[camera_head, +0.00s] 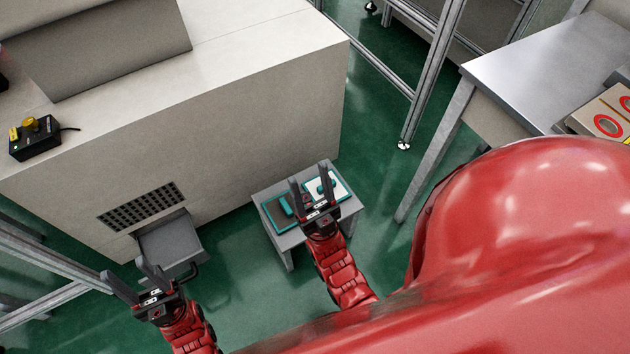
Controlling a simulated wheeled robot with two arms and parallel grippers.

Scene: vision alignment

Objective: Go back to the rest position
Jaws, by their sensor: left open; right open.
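My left gripper (137,280) is at the lower left, with its two dark fingers spread and nothing between them. It is in front of a grey tray-like box (172,243) at the foot of the light cabinet. My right gripper (311,187) is open in the middle of the view. Its fingers overlap a small grey table (275,238) in the picture and hide part of it. On that table are a teal-edged dark panel and a white panel (342,188) with teal parts. I cannot tell how high the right gripper is above the table.
A large light cabinet (270,120) fills the upper left, with a black box (35,139) bearing a yellow knob on it. A metal table (540,70) with red-marked boxes (608,124) stands at the right. Aluminium posts (432,75) rise behind. Green floor (385,150) lies clear between.

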